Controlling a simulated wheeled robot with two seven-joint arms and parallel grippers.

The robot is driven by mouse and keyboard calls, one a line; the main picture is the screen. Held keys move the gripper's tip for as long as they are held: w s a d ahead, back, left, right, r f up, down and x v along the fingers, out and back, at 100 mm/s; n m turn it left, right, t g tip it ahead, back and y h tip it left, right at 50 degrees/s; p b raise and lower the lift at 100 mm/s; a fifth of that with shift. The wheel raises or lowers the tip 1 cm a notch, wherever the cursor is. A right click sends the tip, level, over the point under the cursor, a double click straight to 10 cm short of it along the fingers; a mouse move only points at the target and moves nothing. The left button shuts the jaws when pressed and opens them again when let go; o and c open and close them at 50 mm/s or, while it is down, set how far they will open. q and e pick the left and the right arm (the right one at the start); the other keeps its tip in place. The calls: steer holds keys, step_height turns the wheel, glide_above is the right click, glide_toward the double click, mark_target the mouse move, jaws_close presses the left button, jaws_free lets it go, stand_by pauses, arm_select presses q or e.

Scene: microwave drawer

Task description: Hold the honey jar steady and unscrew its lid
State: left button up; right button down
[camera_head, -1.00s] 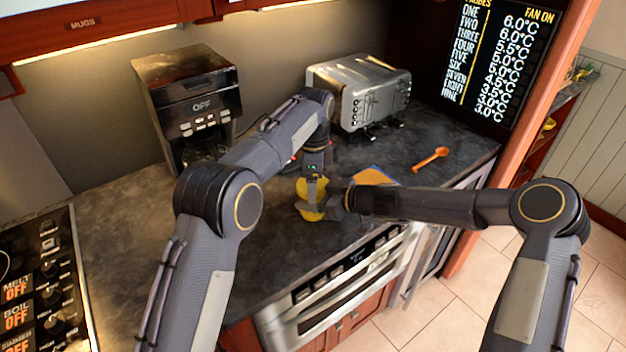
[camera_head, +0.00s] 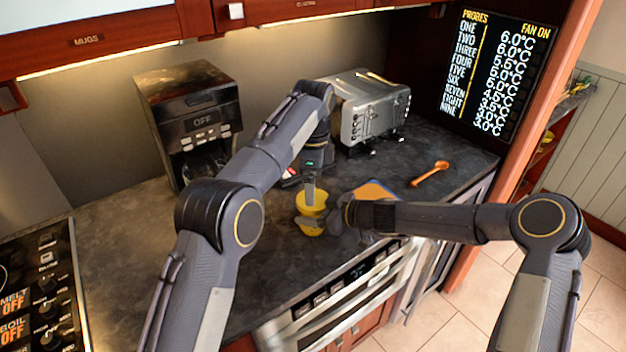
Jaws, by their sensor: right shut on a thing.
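The yellow honey jar (camera_head: 311,231) stands on the dark counter near its front edge. Its yellow upper part, seemingly the lid (camera_head: 311,204), shows above the fingers of my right gripper (camera_head: 315,221). My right gripper comes in from the right and is shut on the jar at mid-height. My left gripper (camera_head: 311,190) points down from above at the top of the jar. Its fingers are small and seen edge-on, so I cannot tell whether they grip the lid or whether there is a gap.
An orange spoon (camera_head: 430,173) and a blue-and-orange flat item (camera_head: 375,190) lie right of the jar. A silver toaster (camera_head: 372,112) and a black coffee maker (camera_head: 190,120) stand at the back. A cooktop (camera_head: 45,285) is at the left. The counter's left middle is clear.

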mark_target(313, 215)
arm_select(q)
steer(key=m, duration=0.1)
steer(key=r+m, duration=0.1)
steer(key=m, duration=0.1)
steer(key=r+m, duration=0.1)
steer(key=m, duration=0.4)
steer(key=shift+r, duration=0.4)
steer(key=shift+m, duration=0.7)
steer(key=shift+f, duration=3.85)
steer(key=c, duration=1)
steer(key=n, duration=1)
steer(key=shift+r, duration=0.1)
